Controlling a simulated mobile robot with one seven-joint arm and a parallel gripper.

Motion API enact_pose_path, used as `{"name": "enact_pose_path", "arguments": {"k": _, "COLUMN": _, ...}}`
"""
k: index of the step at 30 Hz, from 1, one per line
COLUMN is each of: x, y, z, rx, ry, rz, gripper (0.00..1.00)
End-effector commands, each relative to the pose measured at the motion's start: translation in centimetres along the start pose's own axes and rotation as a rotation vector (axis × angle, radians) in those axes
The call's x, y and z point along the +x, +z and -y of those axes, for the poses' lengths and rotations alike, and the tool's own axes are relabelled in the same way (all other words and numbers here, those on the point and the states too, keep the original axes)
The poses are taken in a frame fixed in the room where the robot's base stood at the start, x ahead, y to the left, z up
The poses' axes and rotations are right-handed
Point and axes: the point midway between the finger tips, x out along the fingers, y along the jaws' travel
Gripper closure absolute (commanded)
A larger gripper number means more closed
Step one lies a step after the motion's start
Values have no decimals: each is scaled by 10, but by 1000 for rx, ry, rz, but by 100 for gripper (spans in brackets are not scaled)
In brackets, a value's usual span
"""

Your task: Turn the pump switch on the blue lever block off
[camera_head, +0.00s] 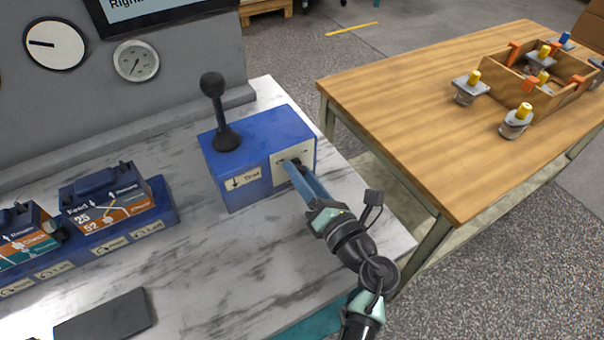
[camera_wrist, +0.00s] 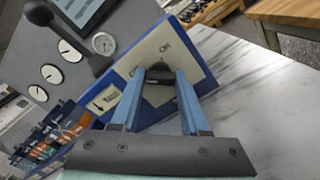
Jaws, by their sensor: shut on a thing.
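The blue lever block (camera_head: 224,176) stands on the marble-topped bench, with a black ball-topped lever (camera_head: 213,100) rising from its top. The pump switch, a black knob (camera_wrist: 159,76), sits on the pale switch plate (camera_head: 281,171) on the block's front face. The plate also shows in the wrist view (camera_wrist: 191,62) with an "On" label near its top. My gripper (camera_head: 295,166) reaches the plate from the front right, and its blue fingers (camera_wrist: 158,90) are shut on the knob, one on each side. The fingers hide part of the knob and plate, so I cannot tell its exact setting.
Blue valve blocks with labelled tops (camera_head: 105,198) stand at the left of the bench (camera_head: 220,262). A dark flat slab (camera_head: 105,317) lies in front. Gauges (camera_head: 136,61) hang on the grey wall behind. A wooden table (camera_head: 420,110) with a parts box stands at the right.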

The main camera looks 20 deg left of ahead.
Motion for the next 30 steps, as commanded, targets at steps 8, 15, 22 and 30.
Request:
{"name": "enact_pose_path", "arguments": {"k": 8, "x": -1, "y": 0, "z": 1, "rx": -4, "ry": -4, "rz": 0, "gripper": 100}}
{"name": "enact_pose_path", "arguments": {"k": 15, "x": 0, "y": 0, "z": 1, "rx": -2, "ry": -2, "rz": 0, "gripper": 25}}
{"name": "enact_pose_path", "arguments": {"k": 22, "x": -1, "y": 0, "z": 0, "rx": -1, "ry": -1, "rz": 0, "gripper": 25}}
{"name": "enact_pose_path", "arguments": {"k": 30, "x": -38, "y": 0, "z": 1, "rx": 0, "ry": -5, "rz": 3, "gripper": 25}}
